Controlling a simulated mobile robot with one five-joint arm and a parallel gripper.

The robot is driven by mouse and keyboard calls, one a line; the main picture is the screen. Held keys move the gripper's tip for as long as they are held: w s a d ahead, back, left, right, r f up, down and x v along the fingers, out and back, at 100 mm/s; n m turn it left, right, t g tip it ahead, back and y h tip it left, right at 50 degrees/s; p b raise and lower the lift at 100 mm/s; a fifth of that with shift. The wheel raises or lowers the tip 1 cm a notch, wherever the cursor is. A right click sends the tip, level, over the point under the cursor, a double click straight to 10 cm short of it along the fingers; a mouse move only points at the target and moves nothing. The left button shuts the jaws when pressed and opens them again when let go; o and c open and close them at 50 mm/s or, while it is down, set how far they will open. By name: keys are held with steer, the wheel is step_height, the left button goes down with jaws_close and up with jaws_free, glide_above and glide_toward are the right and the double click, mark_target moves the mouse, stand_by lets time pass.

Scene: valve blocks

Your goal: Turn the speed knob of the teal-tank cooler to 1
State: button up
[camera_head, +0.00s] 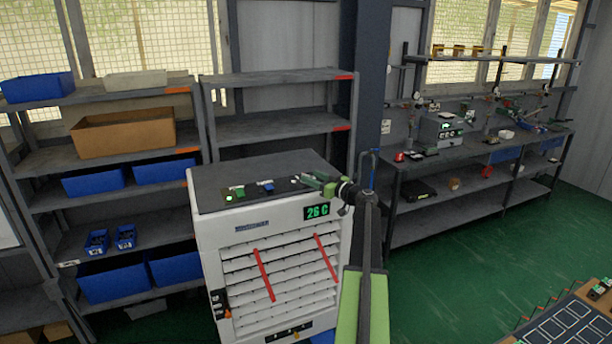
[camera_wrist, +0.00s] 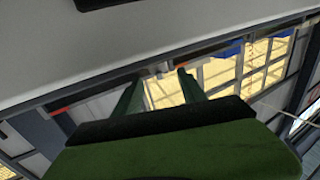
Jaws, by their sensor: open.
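A white cooler (camera_head: 270,240) with a dark grey top stands in the middle of the head view. Its display (camera_head: 317,211) reads 26 C. On its top are a green control (camera_head: 234,193), a blue control (camera_head: 266,186) and a small pale piece (camera_head: 294,180); I cannot tell which is the speed knob or read a setting. My gripper (camera_head: 313,181) is over the top's right front part, close to the pale piece. In the wrist view my gripper (camera_wrist: 160,75) is open, with nothing seen between its fingers. The tank's teal colour is not clearly visible.
Shelves with blue bins (camera_head: 94,182) and a brown box (camera_head: 124,132) stand behind and left. A workbench (camera_head: 480,150) with tools runs along the back right. Two red strips (camera_head: 264,275) cross the cooler's louvres. Green floor (camera_head: 450,270) is clear to the right.

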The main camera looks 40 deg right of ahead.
steer(key=w, duration=0.4)
steer(key=shift+c, duration=0.2)
